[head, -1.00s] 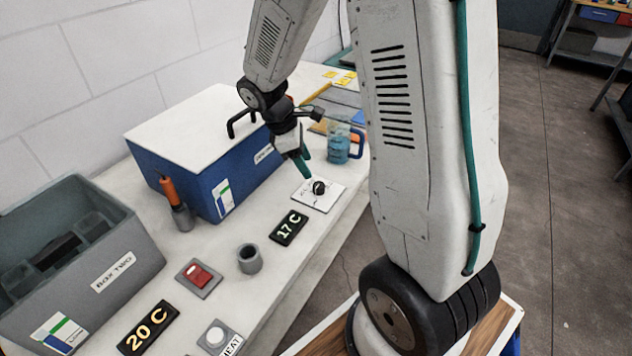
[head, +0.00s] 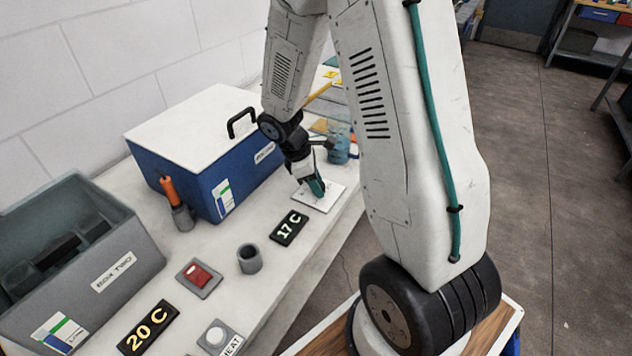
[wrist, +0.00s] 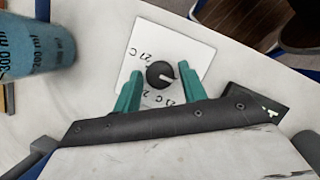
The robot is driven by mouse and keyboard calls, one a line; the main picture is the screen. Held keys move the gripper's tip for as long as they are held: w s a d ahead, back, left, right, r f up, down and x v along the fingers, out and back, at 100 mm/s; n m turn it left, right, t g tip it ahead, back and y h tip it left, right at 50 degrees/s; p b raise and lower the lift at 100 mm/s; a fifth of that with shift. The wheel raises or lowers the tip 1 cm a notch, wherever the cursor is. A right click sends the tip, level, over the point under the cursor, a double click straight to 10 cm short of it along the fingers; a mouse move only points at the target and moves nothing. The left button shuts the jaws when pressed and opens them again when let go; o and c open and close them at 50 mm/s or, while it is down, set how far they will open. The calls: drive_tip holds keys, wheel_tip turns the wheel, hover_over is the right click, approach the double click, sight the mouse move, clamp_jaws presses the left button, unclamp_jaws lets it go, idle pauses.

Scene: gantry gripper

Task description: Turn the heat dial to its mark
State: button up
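The dial (wrist: 160,73) is a round black knob with a light pointer line, on a white plate (wrist: 193,42) with printed marks such as "21 C". In the wrist view its pointer points to the right and slightly down. My gripper (wrist: 160,69) has two teal fingers spread apart, one on each side of the knob, with gaps visible. Whether the tips are down at knob height is unclear. In the head view my gripper (head: 317,187) is over the plate (head: 329,201) and hides the dial.
A display (head: 289,228) reading "17 C" lies beside the plate; another (head: 148,328) reads "20 C". A blue jug (wrist: 38,47) stands close by.

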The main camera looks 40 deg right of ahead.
drive_tip(key=c, duration=0.6)
drive_tip(key=shift+m, duration=0.3)
drive_tip(key=m+y, duration=0.1)
drive_tip(key=m, duration=0.1)
drive_tip(key=m+g, duration=0.1)
drive_tip(key=m, duration=0.2)
drive_tip(key=shift+w+d+g+y, duration=0.2)
drive_tip(key=shift+g+y, duration=0.1)
drive_tip(key=shift+y, duration=0.1)
drive_tip(key=m+y, duration=0.1)
drive_tip(key=m, duration=0.2)
drive_tip(key=m+y, duration=0.1)
drive_tip(key=m, duration=0.1)
drive_tip(key=shift+s+d+m, duration=0.1)
drive_tip(key=shift+d+m, duration=0.05)
drive_tip(key=shift+m, duration=0.25)
drive_tip(key=m+y, duration=0.1)
drive_tip(key=m, duration=0.2)
drive_tip(key=m+y, duration=0.1)
drive_tip(key=m, duration=0.2)
drive_tip(key=shift+d, duration=0.2)
drive_tip(key=m+t+y, duration=0.1)
drive_tip(key=m, duration=0.2)
drive_tip(key=m+t+y, duration=0.1)
drive_tip(key=m, duration=0.2)
drive_tip(key=shift+s, duration=0.2)
drive_tip(key=shift+m, duration=0.3)
